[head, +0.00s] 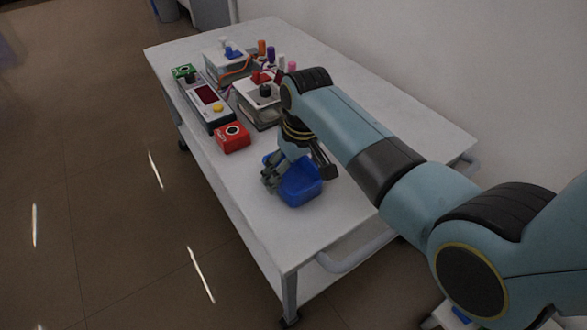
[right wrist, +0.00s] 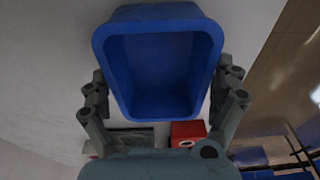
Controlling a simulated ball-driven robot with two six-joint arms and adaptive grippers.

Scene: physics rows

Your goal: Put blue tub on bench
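The blue tub (head: 303,188) is upright at the bench's near part, low over or on the white bench top (head: 245,190); I cannot tell if it bears on it. My right gripper (head: 296,176) comes down over it with one finger on either side. In the right wrist view the tub (right wrist: 158,70) is empty, its open top facing the camera. The right gripper's fingers (right wrist: 163,88) press close to its two opposite side walls, their tips partly hidden by the tub. My left gripper is not in view.
A red box (head: 233,137) stands just beyond the tub, also seen in the wrist view (right wrist: 187,132). The bench's near end is clear. A wall runs along the right.

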